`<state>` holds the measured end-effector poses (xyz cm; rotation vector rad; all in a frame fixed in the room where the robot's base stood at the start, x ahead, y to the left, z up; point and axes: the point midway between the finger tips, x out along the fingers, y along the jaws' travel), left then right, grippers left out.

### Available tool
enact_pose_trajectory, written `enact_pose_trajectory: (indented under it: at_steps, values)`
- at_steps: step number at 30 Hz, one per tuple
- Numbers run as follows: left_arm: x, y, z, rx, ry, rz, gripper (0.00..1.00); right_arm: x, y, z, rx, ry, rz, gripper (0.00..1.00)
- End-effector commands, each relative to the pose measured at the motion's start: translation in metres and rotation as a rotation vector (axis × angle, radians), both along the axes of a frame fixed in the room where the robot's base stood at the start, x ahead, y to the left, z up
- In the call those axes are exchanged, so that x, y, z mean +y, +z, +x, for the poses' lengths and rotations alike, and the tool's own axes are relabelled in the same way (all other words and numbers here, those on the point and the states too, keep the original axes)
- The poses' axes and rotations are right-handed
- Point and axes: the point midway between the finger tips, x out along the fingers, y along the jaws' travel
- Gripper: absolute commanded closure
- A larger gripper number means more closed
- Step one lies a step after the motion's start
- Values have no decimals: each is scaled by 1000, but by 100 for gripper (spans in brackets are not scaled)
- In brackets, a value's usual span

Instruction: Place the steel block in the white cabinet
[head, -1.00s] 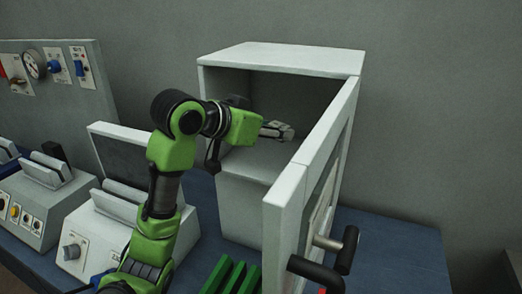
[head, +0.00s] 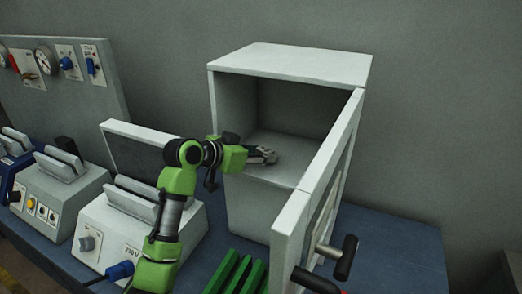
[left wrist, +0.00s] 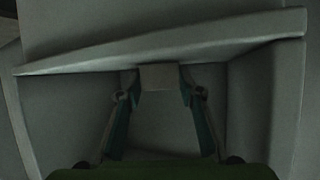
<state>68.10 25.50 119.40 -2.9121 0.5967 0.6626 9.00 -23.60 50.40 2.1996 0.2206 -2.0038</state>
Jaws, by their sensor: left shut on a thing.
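The white cabinet (head: 290,63) stands on the blue table with its front open and its door (head: 318,180) swung out to the right. My left gripper (head: 266,155) reaches in from the left at the cabinet's opening, low over its inner floor. The steel block (left wrist: 160,77) shows in the left wrist view as a small grey piece between the two fingertips, and the left gripper is shut on it. In the head view I cannot tell the block apart from the fingers. Whether the block touches the cabinet floor is unclear. My right gripper is not in view.
The door's dark handle (head: 345,258) sticks out at the lower right. Green slats (head: 237,272) lie in front of the cabinet. The cabinet interior looks otherwise empty.

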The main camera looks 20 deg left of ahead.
Motion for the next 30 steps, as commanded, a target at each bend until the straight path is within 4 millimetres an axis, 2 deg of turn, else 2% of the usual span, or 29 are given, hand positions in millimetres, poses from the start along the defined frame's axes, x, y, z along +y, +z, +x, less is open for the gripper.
enact_pose_trajectory:
  at_steps: [7, 8, 9, 10, 22, 26, 30]
  values:
    - [0, -2, 0, -1, 0, 1, 92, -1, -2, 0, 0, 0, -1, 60]
    - [0, -3, 0, -1, 0, 1, 63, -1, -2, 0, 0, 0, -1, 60]
    - [0, -2, 0, -1, 0, 1, 53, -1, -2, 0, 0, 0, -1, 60]
    - [0, -2, 0, -1, 0, 1, 49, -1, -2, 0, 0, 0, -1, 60]
    - [1, 1, -1, -1, 0, 1, 49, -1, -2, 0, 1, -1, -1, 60]
    - [7, 5, -14, -3, 2, 4, 49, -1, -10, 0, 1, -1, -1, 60]
    - [18, 17, -38, -5, 2, 7, 49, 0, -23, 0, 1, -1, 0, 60]
